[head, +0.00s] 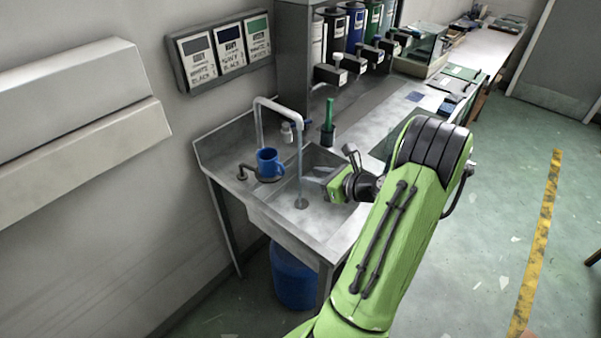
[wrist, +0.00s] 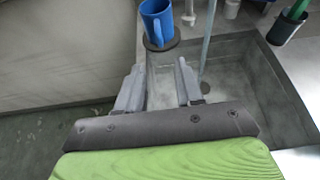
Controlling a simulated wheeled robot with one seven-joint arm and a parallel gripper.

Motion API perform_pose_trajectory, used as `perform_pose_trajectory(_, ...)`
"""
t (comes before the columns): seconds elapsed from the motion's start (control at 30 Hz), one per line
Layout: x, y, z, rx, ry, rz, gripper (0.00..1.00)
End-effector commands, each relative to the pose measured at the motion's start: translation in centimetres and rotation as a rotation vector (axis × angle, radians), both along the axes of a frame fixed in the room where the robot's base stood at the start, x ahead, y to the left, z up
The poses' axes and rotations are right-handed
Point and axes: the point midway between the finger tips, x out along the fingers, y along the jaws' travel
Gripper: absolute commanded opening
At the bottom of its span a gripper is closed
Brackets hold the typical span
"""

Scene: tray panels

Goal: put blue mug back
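The blue mug (head: 269,163) stands upright on a small dark round holder (head: 246,172) at the left side of the sink. It also shows at the top of the wrist view (wrist: 157,22), with its handle toward me, on the dark round holder (wrist: 163,44). My gripper (wrist: 158,72) is open and empty, its two grey fingers apart, short of the mug and not touching it. In the head view my gripper (head: 318,183) is over the sink, to the right of the mug, and its fingers are hard to make out.
The sink basin (wrist: 262,80) lies under and right of my gripper. A tall faucet (head: 258,125) arches behind the mug, with a stream of water (head: 300,165) beside it. A dark cup with a green-handled tool (head: 328,130) stands behind the sink. A blue bin (head: 292,275) is below.

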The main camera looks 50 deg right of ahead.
Motion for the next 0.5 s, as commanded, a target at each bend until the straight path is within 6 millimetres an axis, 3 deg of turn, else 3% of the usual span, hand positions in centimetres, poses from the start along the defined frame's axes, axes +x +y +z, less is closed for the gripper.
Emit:
perform_pose_trajectory(0.07,-0.6,0.1,0.3,-0.002,0.001,0.003,0.36)
perform_pose_trajectory(0.17,0.5,2.0,1.2,-0.093,0.032,0.096,0.36)
perform_pose_trajectory(0.27,2.9,7.5,2.8,-0.358,0.114,0.362,0.36)
perform_pose_trajectory(0.33,3.8,12.6,4.1,-0.609,0.172,0.612,0.36)
perform_pose_trajectory(0.43,3.2,19.4,6.0,-0.985,0.213,0.976,0.36)
perform_pose_trajectory(0.5,1.5,23.7,7.5,-1.255,0.213,1.228,0.36)
